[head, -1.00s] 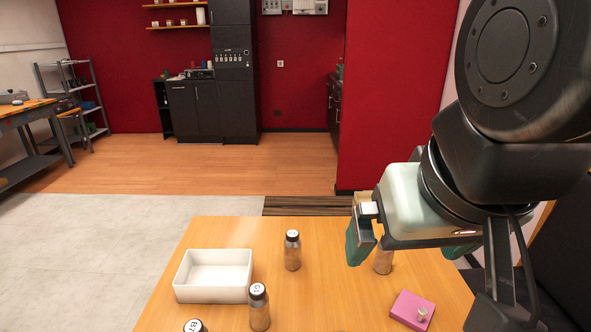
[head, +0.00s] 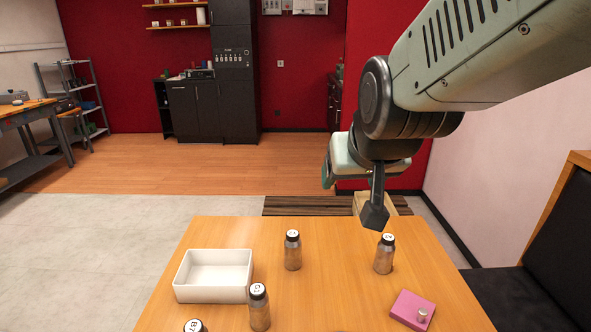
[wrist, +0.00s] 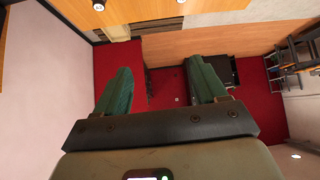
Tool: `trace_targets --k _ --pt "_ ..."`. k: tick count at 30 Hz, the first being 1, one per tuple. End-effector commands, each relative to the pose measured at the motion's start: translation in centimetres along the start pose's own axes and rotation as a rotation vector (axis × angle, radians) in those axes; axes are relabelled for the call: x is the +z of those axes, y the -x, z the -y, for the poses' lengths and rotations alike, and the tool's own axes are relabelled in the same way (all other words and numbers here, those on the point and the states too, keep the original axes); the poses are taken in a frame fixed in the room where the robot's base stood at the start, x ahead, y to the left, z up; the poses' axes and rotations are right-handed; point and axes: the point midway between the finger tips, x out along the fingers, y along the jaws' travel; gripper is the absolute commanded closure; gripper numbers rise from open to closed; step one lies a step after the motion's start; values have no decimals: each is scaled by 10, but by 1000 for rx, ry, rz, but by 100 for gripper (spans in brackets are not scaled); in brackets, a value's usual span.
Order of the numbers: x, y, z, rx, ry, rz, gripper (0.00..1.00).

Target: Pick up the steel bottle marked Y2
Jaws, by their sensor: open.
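Several steel bottles with black caps and white top labels stand upright on the wooden table (head: 330,300) in the head view. One stands at the back middle (head: 292,252) and one at the back right (head: 384,256); their labels are too small to read surely. A bottle marked G1 (head: 259,308) stands at the front, and one that seems marked B7 (head: 195,327) is cut by the bottom edge. My gripper is raised beyond the table's back edge, partly hidden by my arm. The wrist view shows its two green fingers (wrist: 160,68) wide apart with nothing between them.
A white open tray (head: 214,294) stands on the table's left side. A pink block (head: 412,310) with a small metal piece lies at the front right. The table's middle is clear. A dark seat (head: 545,260) stands to the right.

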Motion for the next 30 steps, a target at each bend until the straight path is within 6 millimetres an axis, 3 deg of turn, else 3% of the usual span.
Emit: trace_targets --k 1,7,14,17,22,27,30 --pt "-10 -28 3 -6 6 -25 29" --pt "-44 -122 17 -27 22 -187 29" --pt "-45 -224 36 -53 33 -373 29" --pt "-32 -263 45 -65 37 -454 29" --pt "8 -318 59 -85 40 -592 29" --pt "58 -350 68 -102 40 -716 29" --pt "81 -357 71 -108 39 -770 29"
